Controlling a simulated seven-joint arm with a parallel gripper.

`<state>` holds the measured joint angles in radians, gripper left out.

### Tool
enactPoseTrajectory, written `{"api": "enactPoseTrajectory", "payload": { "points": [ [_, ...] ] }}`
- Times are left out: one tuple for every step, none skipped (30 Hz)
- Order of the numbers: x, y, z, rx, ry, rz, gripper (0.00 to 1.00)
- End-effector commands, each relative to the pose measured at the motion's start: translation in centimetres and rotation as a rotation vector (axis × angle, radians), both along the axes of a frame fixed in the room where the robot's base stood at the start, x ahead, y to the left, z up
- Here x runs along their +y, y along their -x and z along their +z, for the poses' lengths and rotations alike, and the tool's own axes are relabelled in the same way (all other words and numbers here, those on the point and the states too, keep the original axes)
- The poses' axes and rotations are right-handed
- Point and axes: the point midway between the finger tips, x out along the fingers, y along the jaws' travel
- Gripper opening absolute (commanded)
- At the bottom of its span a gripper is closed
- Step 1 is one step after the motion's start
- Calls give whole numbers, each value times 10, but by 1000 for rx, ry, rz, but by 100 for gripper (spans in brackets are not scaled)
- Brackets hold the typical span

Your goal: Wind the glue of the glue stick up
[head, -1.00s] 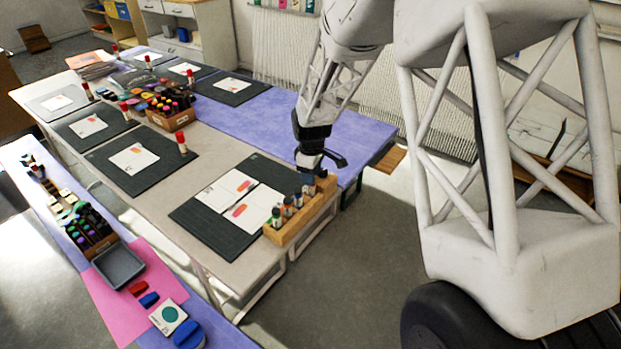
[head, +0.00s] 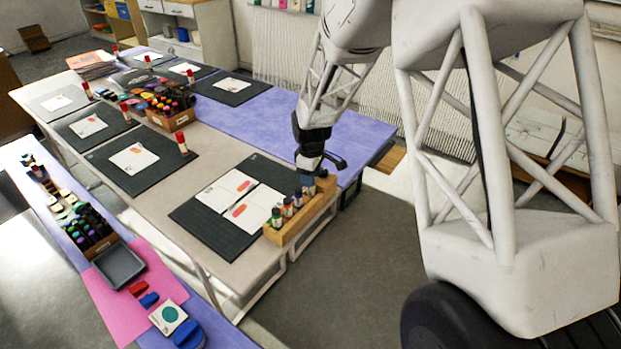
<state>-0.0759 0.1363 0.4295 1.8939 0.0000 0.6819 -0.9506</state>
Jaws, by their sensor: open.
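A wooden rack (head: 283,236) stands at the right end of the near table and holds a row of several small upright sticks. The front one (head: 277,217) has a dark cap and a pale label. A blue-grey one (head: 308,184) stands at the back of the row. My gripper (head: 322,168) is open, just above the rack's back end, close to the blue-grey stick. I cannot tell whether it touches it.
A dark mat (head: 213,232) with white cards (head: 228,190) lies beside the rack. A box of markers (head: 170,112) stands further back. The purple tabletop (head: 240,125) behind is mostly clear. A grey tray (head: 120,265) lies on the lower-left table.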

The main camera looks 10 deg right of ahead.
Motion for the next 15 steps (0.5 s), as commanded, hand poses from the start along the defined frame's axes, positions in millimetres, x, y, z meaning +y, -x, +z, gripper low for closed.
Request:
{"api": "enactPoseTrajectory", "payload": {
  "points": [
    [0,0,0,0,0,0,45],
    [0,0,0,0,0,0,40],
    [0,0,0,0,0,0,34],
    [0,0,0,0,0,0,29],
    [0,0,0,0,0,0,25],
    [0,0,0,0,0,0,19],
    [0,0,0,0,0,0,17],
    [0,0,0,0,0,0,17],
    [0,0,0,0,0,0,17],
    [0,0,0,0,0,0,17],
    [0,0,0,0,0,0,17],
    [0,0,0,0,0,-1,17],
    [0,0,0,0,0,-2,17],
    [0,0,0,0,0,-5,17],
    [0,0,0,0,0,-13,17]
  ]
}}
